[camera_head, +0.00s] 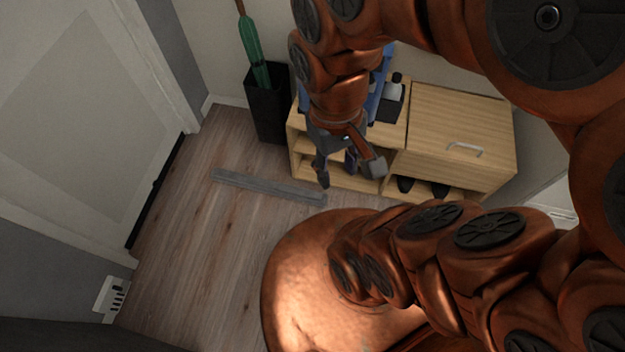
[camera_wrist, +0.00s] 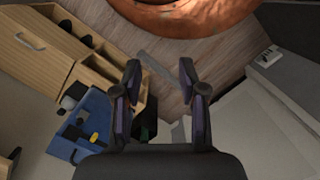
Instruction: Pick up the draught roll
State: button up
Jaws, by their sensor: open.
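The draught roll (camera_head: 268,186) is a long, thin grey strip lying flat on the wooden floor, left of the shoe cabinet. My gripper (camera_head: 349,172) is open and empty, pointing down, and shows in front of the cabinet, to the right of the roll's right end. In the wrist view the roll (camera_wrist: 158,71) shows between and beyond the open fingers of my gripper (camera_wrist: 160,70), with clear distance between them. Nothing visibly hides the roll in the head view.
A wooden cabinet (camera_head: 458,130) with shoes on its lower shelf stands at right. A black umbrella stand (camera_head: 268,110) holds a green umbrella (camera_head: 250,52). A white door (camera_head: 75,110) is at left, with a power strip (camera_head: 110,297) nearby. Floor left of the roll is clear.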

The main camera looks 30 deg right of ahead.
aim_at(292, 193)
jog(key=z, duration=0.15)
jog(key=i, duration=0.2)
jog(key=u, duration=0.2)
jog(key=k, duration=1.05)
jog(key=u, duration=0.9)
jog(key=i, duration=0.8)
jog(key=z, duration=0.4)
